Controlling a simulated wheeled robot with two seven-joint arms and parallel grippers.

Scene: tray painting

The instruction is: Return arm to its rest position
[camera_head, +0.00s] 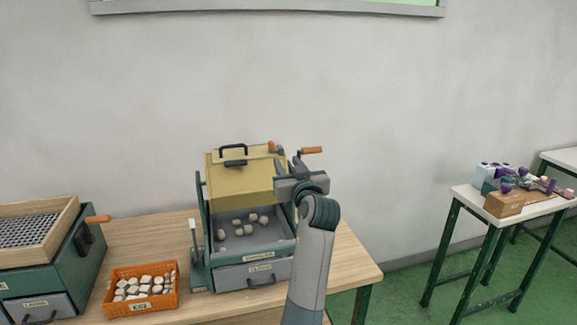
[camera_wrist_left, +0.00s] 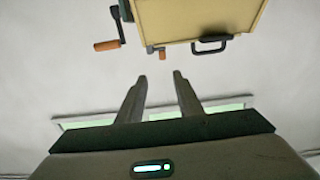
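My left gripper (camera_head: 287,168) is beside the right edge of the yellow lid of the tumbler machine, close to a small orange knob (camera_head: 272,146). In the left wrist view its two fingers (camera_wrist_left: 160,76) are apart with nothing between them. The yellow lid (camera_head: 240,185) stands raised over the machine's open tray, and it also shows in the wrist view (camera_wrist_left: 195,18) beyond the fingertips. Part of the machine's right side is hidden behind my left arm. My right gripper is in neither view.
Pale stones lie in the machine's tray (camera_head: 241,221). An orange basket (camera_head: 142,307) of stones and a green box with a mesh top (camera_head: 35,230) stand on the wooden table (camera_head: 155,232) to the left. A crank with an orange handle (camera_head: 311,151) sticks out near the gripper. A cluttered side table (camera_head: 535,204) stands right.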

